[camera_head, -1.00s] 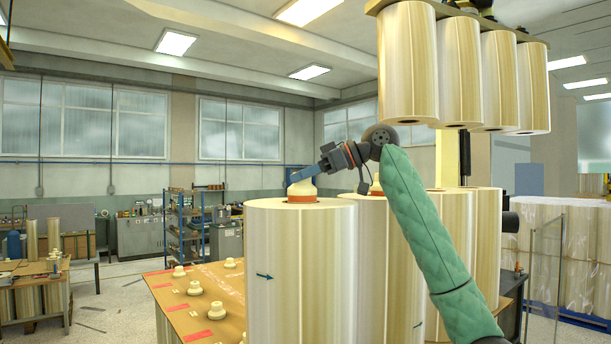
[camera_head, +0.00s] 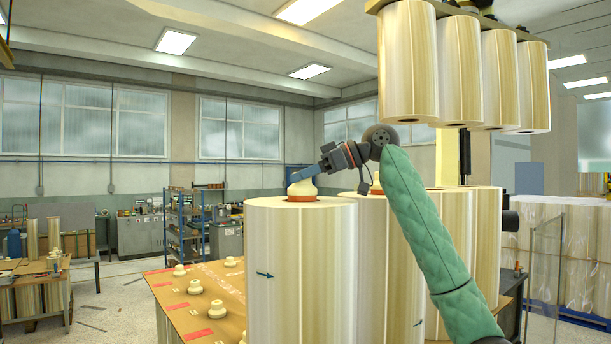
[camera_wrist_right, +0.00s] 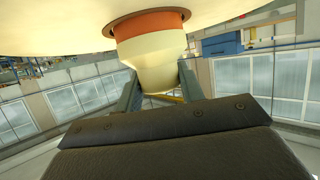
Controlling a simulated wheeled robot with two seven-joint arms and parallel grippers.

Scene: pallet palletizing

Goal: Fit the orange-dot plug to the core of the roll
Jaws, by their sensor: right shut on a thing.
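The nearest roll (camera_head: 300,270) stands upright on the front right of the table, with a small blue arrow on its side. A cream plug (camera_head: 301,187) sits upright at the centre of its top, over an orange ring at the core. My right gripper (camera_head: 300,180) is shut on this plug. In the right wrist view the plug (camera_wrist_right: 154,60) lies between the two fingers, and its orange band (camera_wrist_right: 150,22) meets the roll's face. The inside of the core is hidden. No orange dot can be made out. My left gripper is not in view.
More rolls stand behind; one has a plug (camera_head: 376,186) on top. Several loose plugs (camera_head: 195,287) stand on the brown board (camera_head: 172,318) at left. Several rolls (camera_head: 407,65) hang from a carrier overhead, above my right arm.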

